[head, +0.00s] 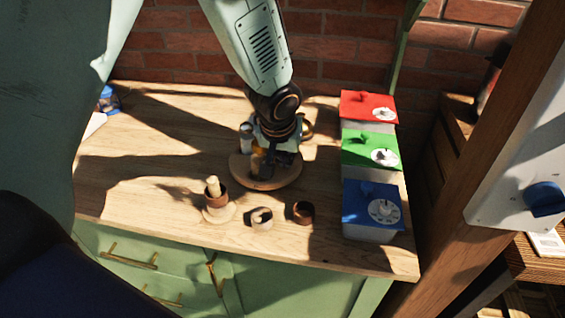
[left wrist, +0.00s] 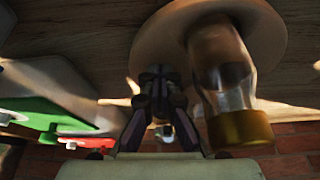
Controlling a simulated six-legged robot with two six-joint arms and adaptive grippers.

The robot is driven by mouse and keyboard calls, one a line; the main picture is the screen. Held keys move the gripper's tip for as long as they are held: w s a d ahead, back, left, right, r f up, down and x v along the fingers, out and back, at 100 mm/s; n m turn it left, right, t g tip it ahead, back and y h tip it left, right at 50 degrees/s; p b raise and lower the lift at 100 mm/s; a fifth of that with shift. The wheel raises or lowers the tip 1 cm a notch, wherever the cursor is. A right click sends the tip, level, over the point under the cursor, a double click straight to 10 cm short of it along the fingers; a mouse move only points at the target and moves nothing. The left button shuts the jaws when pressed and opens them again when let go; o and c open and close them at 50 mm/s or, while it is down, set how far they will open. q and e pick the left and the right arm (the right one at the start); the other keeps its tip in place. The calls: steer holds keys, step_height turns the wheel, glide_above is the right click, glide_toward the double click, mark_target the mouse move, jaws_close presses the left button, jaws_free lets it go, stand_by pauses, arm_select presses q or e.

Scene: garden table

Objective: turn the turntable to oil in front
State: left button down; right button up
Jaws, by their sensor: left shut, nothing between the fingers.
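The turntable (head: 283,181) is a round wooden disc on the table, with its right and back parts covered by my left arm. My left gripper (head: 270,168) is shut and empty, low over the disc. An amber item (head: 257,162) stands beside the fingers, perhaps the oil; I cannot be sure. A small clear container with a grey top (head: 246,136) stands at the disc's back left. In the left wrist view, the disc (left wrist: 275,28) is at the top, and a glass container with a gold cap (left wrist: 240,127) is right of my shut fingers (left wrist: 160,76). My right gripper is out of view.
Red (head: 369,103), green (head: 370,148) and blue (head: 372,204) boxes with dials line the right side. Two rings (head: 262,218) (head: 303,212) and a peg stand (head: 219,211) with a brown ring are in front. A brick wall is behind.

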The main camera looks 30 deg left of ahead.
arm_select(q)
steer(key=shift+a, duration=0.1)
steer(key=shift+r, duration=0.15)
steer(key=v, duration=0.7)
steer(key=shift+r, duration=0.25)
steer(key=shift+s, duration=0.1)
